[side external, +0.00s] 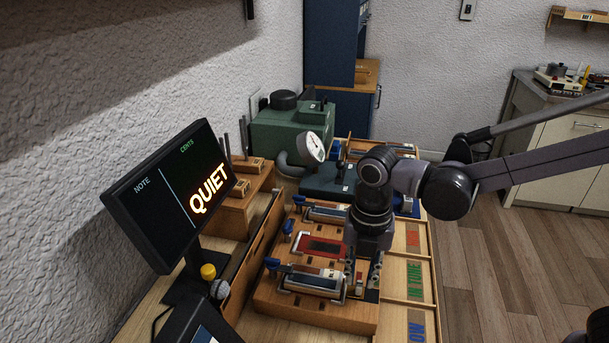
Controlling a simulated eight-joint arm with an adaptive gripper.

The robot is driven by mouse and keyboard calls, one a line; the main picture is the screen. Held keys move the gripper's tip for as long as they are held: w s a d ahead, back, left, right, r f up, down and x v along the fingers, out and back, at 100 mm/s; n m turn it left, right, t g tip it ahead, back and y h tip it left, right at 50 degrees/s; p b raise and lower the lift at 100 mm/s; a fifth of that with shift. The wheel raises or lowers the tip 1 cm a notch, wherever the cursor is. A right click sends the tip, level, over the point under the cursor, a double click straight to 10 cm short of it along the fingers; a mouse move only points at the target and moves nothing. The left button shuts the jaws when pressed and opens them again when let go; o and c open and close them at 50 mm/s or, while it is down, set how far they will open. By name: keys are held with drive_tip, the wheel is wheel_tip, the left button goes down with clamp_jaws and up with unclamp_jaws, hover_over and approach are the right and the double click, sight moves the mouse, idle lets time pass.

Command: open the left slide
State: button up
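No label shows which part is the left slide, and I cannot tell whether any slide is open. My gripper (363,278) points down at the right side of the board, close to the near assembly's right end. Its fingers are small and dark here; contact and finger opening are unclear.
A monitor (172,195) reading "QUIET" stands at left. Trays marked "IN TUNE" (415,281) and "LOW" (416,326) lie along the right edge. Open floor lies beyond.

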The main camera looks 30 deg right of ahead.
drive_tip(key=shift+f, duration=1.15)
clamp_jaws()
drive_tip(key=shift+s+d, duration=1.4)
drive_tip(key=shift+d, duration=0.05)
unclamp_jaws()
drive_tip(key=shift+r, duration=0.1)
